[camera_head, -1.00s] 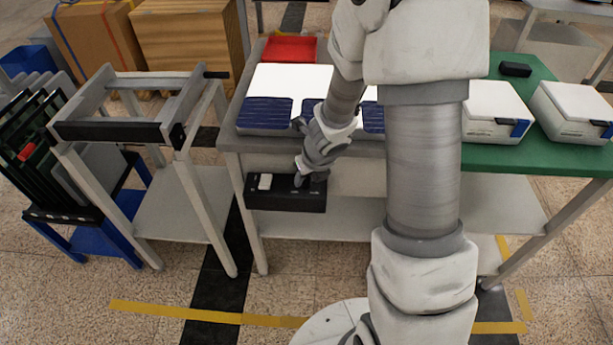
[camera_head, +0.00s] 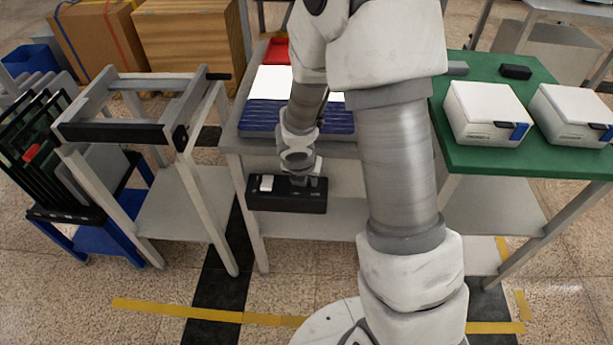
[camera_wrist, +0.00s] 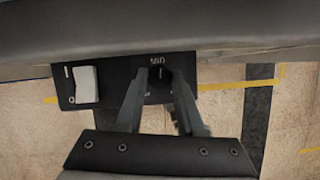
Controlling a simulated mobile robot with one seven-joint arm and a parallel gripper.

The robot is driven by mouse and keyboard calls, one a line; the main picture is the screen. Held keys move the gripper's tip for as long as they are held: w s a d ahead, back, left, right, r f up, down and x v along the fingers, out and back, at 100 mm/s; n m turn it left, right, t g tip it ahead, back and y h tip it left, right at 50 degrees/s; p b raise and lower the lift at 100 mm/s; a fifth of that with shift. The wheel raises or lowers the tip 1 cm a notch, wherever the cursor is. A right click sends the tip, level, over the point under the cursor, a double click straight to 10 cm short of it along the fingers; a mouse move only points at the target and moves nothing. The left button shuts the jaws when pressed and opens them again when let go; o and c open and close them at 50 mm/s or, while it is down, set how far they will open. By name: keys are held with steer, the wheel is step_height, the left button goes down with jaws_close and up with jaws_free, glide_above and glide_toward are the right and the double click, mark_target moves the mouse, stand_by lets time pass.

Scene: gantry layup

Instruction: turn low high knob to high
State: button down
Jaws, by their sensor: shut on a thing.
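The low high knob (camera_wrist: 160,78) is a small dark knob on a black control box (camera_head: 260,200) fixed to the front of the grey table. In the wrist view the box (camera_wrist: 118,66) shows a white rocker switch (camera_wrist: 86,84) left of the knob and small white lettering around the knob. My gripper (camera_wrist: 160,84) is shut on the knob, one finger on each side. In the head view my gripper (camera_head: 300,181) is small and partly hidden by my wrist, and the knob's angle cannot be told.
Blue panels (camera_head: 262,116) and a red tray (camera_head: 279,51) lie on the grey table above the box. A grey frame stand (camera_head: 190,110) is at left. A green table (camera_head: 530,160) with two white boxes is at right. Open floor lies in front.

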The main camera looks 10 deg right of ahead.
steer(key=m+p, duration=0.1)
steer(key=m, duration=0.1)
steer(key=m+g+h+p, duration=0.1)
steer(key=m, duration=0.2)
steer(key=shift+a+r+m+g+h, duration=0.1)
steer(key=shift+a+m+g+h, duration=0.05)
steer(key=shift+m+g+h, duration=0.15)
steer(key=m+p, duration=0.1)
steer(key=m, duration=0.1)
steer(key=m+g+p, duration=0.1)
steer(key=m, duration=0.2)
steer(key=shift+w+g+h, duration=0.15)
steer(key=shift+g+h, duration=0.15)
steer(key=shift+h, duration=0.1)
steer(key=c, duration=0.5)
jaws_free()
steer(key=shift+w, duration=0.1)
